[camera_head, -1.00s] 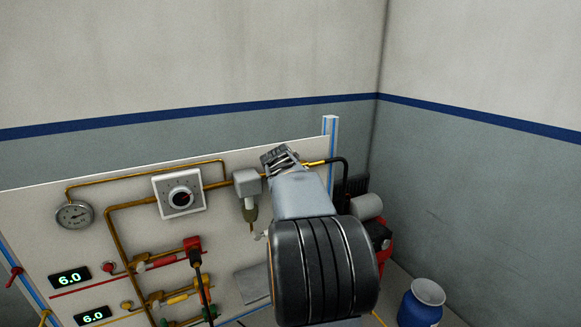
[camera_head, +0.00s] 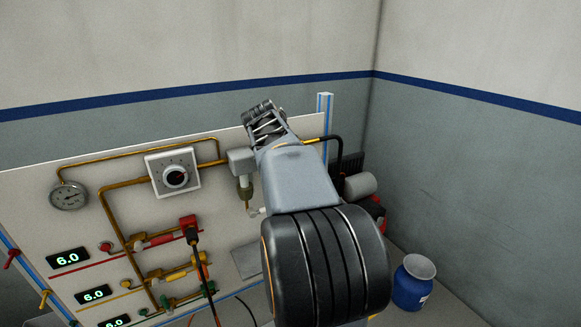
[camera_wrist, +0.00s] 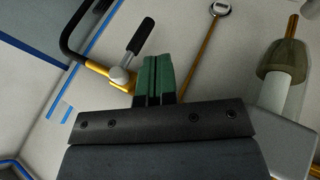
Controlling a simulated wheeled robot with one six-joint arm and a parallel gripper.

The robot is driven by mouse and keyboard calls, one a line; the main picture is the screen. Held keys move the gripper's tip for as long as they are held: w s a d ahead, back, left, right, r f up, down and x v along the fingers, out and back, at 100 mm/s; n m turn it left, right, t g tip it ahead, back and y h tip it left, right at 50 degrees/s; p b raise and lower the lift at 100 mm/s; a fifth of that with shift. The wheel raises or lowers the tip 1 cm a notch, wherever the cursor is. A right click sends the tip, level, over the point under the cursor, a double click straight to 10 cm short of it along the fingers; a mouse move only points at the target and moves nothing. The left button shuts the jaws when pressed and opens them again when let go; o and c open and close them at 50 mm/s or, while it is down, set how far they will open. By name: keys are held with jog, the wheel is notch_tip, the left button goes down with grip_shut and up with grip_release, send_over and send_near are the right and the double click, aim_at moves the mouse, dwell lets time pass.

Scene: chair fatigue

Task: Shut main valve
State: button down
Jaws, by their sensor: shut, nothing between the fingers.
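A lever valve with a black handle (camera_wrist: 138,37) and a silver body (camera_wrist: 121,76) sits on the yellow pipe (camera_wrist: 92,65) in the wrist view. It is hidden behind my arm in the head view. My gripper (camera_head: 258,106) is raised at the top edge of the panel in the head view. In the wrist view my gripper's green fingertips (camera_wrist: 154,58) are together and empty, just right of the valve's handle and body. Whether they touch the valve cannot be told.
The panel (camera_head: 215,215) carries a gauge (camera_head: 68,196), a dial knob (camera_head: 176,178), a grey filter unit (camera_head: 242,163) and coloured valves. A black hose (camera_head: 341,152) leaves the pipe at right. A blue drum (camera_head: 411,287) stands on the floor at right.

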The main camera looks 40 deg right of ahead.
jog(key=v, duration=0.6)
jog(key=shift+r, duration=0.25)
jog(key=shift+a, duration=0.15)
jog(key=a+f+y, duration=0.3)
jog(key=a+f, duration=0.3)
jog(key=f, duration=0.3)
jog(key=s+a+f+y, duration=0.1)
jog(key=s+a+f, duration=0.2)
jog(key=a, duration=0.3)
jog(key=s+a+f+n+y+p, duration=0.1)
jog(key=s+a+f, duration=0.2)
jog(key=a, duration=0.4)
jog(key=s+a+f+n+t+y+p, duration=0.1)
jog(key=s+a+f+y, duration=0.1)
jog(key=a, duration=0.4)
notch_tip(320, 180, down, 2)
jog(key=shift+s+a+f, duration=0.1)
jog(key=shift+s+a, duration=0.3)
jog(key=shift+s, duration=0.3)
